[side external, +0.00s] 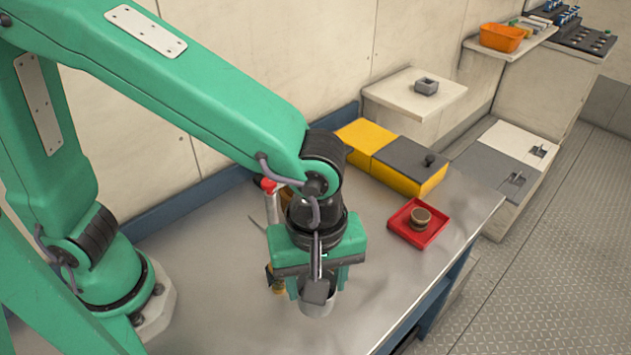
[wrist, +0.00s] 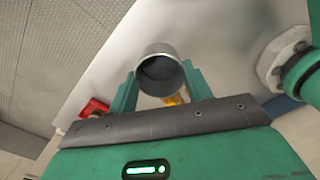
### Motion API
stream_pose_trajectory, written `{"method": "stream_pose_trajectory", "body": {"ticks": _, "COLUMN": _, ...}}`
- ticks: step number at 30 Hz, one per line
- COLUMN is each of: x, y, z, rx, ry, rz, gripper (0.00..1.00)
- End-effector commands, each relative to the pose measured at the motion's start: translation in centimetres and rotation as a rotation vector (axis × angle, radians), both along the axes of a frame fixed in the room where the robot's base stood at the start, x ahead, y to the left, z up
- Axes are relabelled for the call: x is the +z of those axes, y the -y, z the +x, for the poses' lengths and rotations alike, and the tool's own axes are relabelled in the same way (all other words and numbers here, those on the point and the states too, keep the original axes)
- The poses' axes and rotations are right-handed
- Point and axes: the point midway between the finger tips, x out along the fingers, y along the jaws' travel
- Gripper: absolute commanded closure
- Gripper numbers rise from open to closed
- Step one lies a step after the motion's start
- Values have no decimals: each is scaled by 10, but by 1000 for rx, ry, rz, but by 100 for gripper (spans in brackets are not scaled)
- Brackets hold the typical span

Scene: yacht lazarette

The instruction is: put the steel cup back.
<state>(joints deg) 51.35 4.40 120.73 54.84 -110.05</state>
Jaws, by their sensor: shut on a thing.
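The steel cup (side external: 318,303) is a grey metal cylinder held between the fingers of my gripper (side external: 318,284) above the metal bench in the side view. In the wrist view the cup (wrist: 160,72) shows its round open mouth, with a green finger of my gripper (wrist: 160,88) on each side. My gripper is shut on the cup. Part of the cup is hidden behind the gripper in the side view. I cannot tell how far its bottom is from the bench.
A red tray (side external: 434,236) holding a small brown round thing (side external: 420,218) sits at the bench's right. A yellow box (side external: 366,134) with a grey lid (side external: 405,158) stands behind. A red-capped bottle (side external: 270,200) stands close behind my gripper. The bench's front right (side external: 375,300) is clear.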

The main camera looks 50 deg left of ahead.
Motion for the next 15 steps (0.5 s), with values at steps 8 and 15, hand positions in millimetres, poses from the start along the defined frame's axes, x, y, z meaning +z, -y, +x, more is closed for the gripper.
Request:
{"method": "stream_pose_trajectory", "body": {"ticks": 8, "x": -32, "y": -10, "z": -39, "rx": -188, "ry": -1, "rz": 1, "gripper": 77}}
{"method": "stream_pose_trajectory", "body": {"ticks": 15, "x": -40, "y": -13, "z": -49, "rx": -241, "ry": 0, "rz": 0, "gripper": 77}}
